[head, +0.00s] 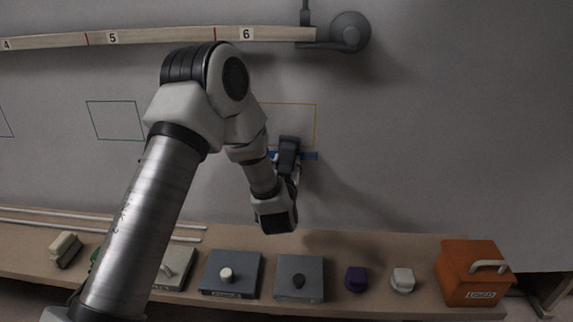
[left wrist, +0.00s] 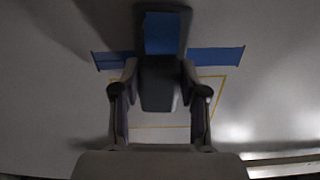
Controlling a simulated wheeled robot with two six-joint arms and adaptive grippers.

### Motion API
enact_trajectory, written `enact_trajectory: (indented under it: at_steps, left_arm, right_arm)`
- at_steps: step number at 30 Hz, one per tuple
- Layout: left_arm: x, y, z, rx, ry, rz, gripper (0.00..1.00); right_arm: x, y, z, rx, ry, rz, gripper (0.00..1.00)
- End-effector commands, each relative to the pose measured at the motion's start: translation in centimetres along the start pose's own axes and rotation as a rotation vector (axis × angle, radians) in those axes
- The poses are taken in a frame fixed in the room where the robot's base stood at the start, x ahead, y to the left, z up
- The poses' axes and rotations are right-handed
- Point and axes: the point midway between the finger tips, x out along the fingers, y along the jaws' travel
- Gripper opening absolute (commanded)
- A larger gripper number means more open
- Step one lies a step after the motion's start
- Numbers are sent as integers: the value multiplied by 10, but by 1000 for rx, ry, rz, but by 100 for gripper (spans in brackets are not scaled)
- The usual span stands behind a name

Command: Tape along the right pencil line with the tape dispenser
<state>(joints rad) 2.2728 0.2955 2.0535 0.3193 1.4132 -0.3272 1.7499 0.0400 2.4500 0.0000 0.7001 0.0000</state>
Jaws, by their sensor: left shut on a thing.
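The tape dispenser (head: 289,147) is a dark block held against the pale wall; it also shows in the left wrist view (left wrist: 160,88), with blue on its top part. My left gripper (head: 289,176) is shut on it, with one finger on each side in the left wrist view (left wrist: 160,100). Blue tape (head: 310,156) lies on the wall on both sides of the dispenser, also in the left wrist view (left wrist: 216,60). It runs along one edge of a thin yellow outline (head: 316,125). I cannot make out a pencil line. My right gripper is not in view.
A numbered wooden strip (head: 180,37) ends above at a round grey fitting (head: 350,32). The wall to the right is clear.

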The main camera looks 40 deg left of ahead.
Motion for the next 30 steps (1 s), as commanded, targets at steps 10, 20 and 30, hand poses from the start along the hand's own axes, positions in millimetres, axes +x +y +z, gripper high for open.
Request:
enact_trajectory:
  at_steps: [10,20,30]
  left_arm:
    - [0,16,-1,2,3,2,12]
    - [1,35,-3,1,2,1,12]
    - [2,62,-6,0,2,0,12]
  right_arm:
    - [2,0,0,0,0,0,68]
    - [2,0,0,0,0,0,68]
    - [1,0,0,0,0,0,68]
